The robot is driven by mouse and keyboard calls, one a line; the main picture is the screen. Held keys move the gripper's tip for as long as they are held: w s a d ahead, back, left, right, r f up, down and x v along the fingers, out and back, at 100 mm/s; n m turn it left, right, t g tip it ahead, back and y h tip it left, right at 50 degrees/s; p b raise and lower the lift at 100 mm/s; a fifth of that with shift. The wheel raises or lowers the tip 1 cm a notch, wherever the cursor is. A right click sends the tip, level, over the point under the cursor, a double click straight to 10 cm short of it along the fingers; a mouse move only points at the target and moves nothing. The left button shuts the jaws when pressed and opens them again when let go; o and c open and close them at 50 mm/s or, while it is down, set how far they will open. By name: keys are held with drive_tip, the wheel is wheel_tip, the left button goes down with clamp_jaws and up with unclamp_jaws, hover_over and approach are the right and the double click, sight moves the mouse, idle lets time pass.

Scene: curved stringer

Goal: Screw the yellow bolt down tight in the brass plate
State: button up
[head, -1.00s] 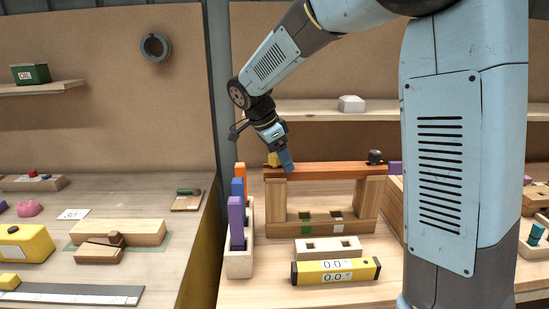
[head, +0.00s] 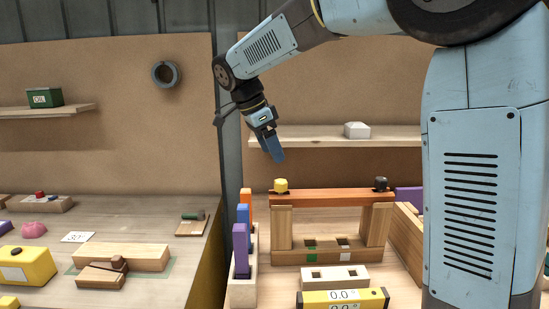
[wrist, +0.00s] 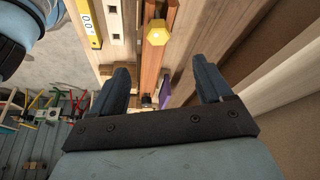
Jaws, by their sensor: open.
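The yellow bolt (head: 281,185) has a hex head and stands upright at the left end of an orange-brown beam (head: 330,196). Its head also shows in the wrist view (wrist: 157,32), forward of the fingers. I cannot make out a separate brass plate under it, nor whether the head is seated. My gripper (head: 276,158) hangs above the bolt, tilted and apart from it. In the wrist view my gripper (wrist: 163,80) has its two fingers wide apart with nothing between them gripped.
A dark knob-like piece (head: 380,184) stands at the beam's right end. Wooden posts (head: 377,224) carry the beam. A rack with purple, blue and orange pieces (head: 241,250) is left of it. A pale block with holes (head: 334,278) and a yellow gauge (head: 343,299) lie in front.

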sight(280, 181)
drive_tip(key=shift+r, duration=0.1)
drive_tip(key=shift+c, duration=1.2)
wheel_tip(280, 181, up, 3)
drive_tip(key=w+d+n+g+y, duration=0.1)
drive_tip(key=w+d+n+y, duration=0.2)
drive_tip(key=n, duration=1.3)
drive_tip(key=shift+y, duration=0.7)
drive_tip(key=f, duration=0.4)
drive_tip(key=s+f, duration=0.1)
drive_tip(key=f, duration=0.8)
drive_tip(key=shift+s+a+f, duration=0.1)
drive_tip(key=shift+s+f, duration=0.05)
drive_tip(key=shift+f, duration=0.2)
drive_tip(key=shift+c, duration=0.5)
drive_tip(key=c, duration=1)
drive_tip(key=shift+m, duration=0.3)
drive_tip(key=shift+c, duration=0.4)
